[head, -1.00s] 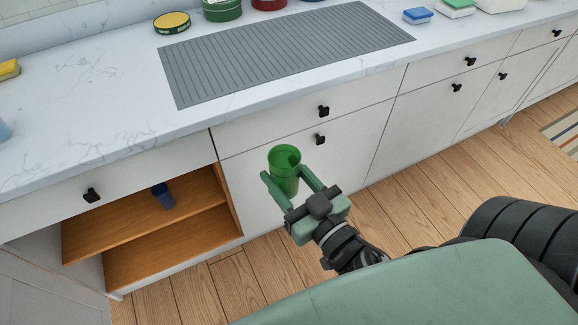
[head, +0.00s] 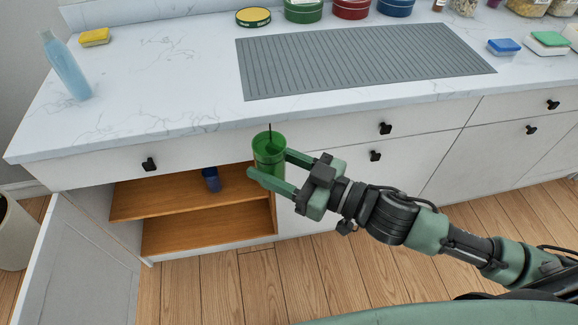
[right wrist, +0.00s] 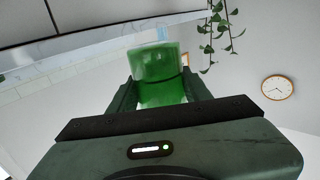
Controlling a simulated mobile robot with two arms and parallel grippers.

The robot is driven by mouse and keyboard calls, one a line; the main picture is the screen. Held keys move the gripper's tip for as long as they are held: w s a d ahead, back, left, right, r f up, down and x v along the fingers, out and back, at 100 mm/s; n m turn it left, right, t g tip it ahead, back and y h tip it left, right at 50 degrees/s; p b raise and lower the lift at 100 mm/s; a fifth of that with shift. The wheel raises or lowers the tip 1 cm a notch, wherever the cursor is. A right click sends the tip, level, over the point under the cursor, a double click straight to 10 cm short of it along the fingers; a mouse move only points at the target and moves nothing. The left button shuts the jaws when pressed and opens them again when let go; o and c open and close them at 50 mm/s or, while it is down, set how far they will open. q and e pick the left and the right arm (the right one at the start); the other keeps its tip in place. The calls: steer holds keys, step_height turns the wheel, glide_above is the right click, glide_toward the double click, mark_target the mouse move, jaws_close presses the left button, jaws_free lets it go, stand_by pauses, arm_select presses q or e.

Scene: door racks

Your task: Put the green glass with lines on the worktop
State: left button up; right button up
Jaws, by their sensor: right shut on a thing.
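The green glass (head: 269,150) is see-through and upright, held between the fingers of my right gripper (head: 270,172). It also shows in the right wrist view (right wrist: 160,75), between the two fingers; I cannot make out its lines clearly. The gripper is shut on it, in front of the cabinet fronts and just below the front edge of the worktop (head: 190,105). The worktop is white marble with grey veins. My left gripper is not in view.
A grey ribbed mat (head: 360,62) lies on the worktop. A light-blue bottle (head: 66,66) and a yellow sponge (head: 95,37) stand at the left, with bare worktop between them and the mat. Tins line the back. Below, an open cabinet (head: 160,200) holds a dark-blue cup (head: 211,179); its door (head: 80,255) stands open.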

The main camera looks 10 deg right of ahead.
mark_target(256, 155)
steer(key=a+n+g+y, duration=0.1)
steer(key=w+a+n+g+y, duration=0.1)
steer(key=w+a+r+n+g, duration=0.1)
steer(key=a+g, duration=0.1)
steer(key=shift+r+y, duration=0.1)
steer(key=shift+y, duration=0.3)
steer(key=shift+d, duration=0.1)
steer(key=d+n+g+y, duration=0.1)
steer(key=n+g, duration=0.1)
steer(key=g, duration=0.1)
steer(key=shift+s+d+r, duration=0.1)
steer(key=shift+s+d, duration=0.05)
steer(key=shift+d, duration=0.05)
steer(key=shift+s+d+n+g+y, duration=0.2)
steer(key=shift+d+n+g, duration=0.15)
steer(key=shift+n+g, duration=0.45)
steer(key=shift+s+d+n+g+y, duration=0.2)
steer(key=shift+d+n+g, duration=0.25)
steer(key=shift+g, duration=0.65)
steer(key=shift+a, duration=0.1)
